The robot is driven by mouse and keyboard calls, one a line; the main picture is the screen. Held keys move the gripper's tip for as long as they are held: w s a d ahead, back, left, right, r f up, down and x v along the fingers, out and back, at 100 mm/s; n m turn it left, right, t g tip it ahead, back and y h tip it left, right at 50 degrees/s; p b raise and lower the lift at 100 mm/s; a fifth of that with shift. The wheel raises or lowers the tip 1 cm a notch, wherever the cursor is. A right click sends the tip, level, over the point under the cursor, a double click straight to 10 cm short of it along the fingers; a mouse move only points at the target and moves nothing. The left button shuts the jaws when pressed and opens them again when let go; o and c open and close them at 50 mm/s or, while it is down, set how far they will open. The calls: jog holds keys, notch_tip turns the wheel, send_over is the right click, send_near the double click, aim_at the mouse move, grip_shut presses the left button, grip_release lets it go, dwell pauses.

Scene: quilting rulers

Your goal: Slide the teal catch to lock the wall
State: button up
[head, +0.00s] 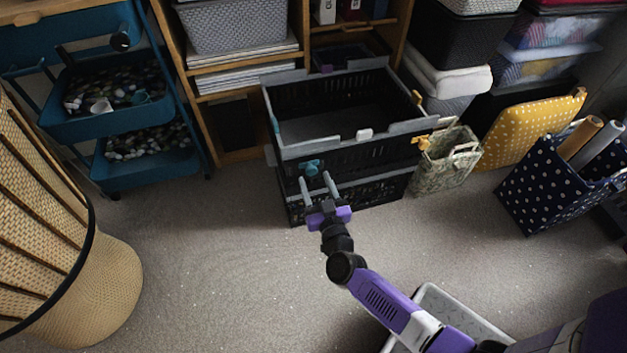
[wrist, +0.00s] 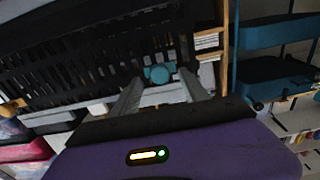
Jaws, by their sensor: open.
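The teal catch (head: 312,168) is on the front wall of a black crate with grey rims (head: 290,151), near the left end of that wall. The crate sits on top of another black crate (head: 375,190). My gripper (head: 319,183) is open, with its two fingers pointing at the crate front just below the catch. In the wrist view the catch (wrist: 158,73) shows between and beyond the fingertips (wrist: 160,84). I cannot tell whether a finger touches it.
A teal cart (head: 110,125) stands left of the crate and a wooden shelf (head: 200,85) behind it. A floral bag (head: 447,160) and a polka-dot bin (head: 545,190) stand to the right. A wicker basket (head: 95,280) is at the lower left.

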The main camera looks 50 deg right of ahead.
jog(key=shift+x, duration=1.1)
grip_shut()
dwell(0.7)
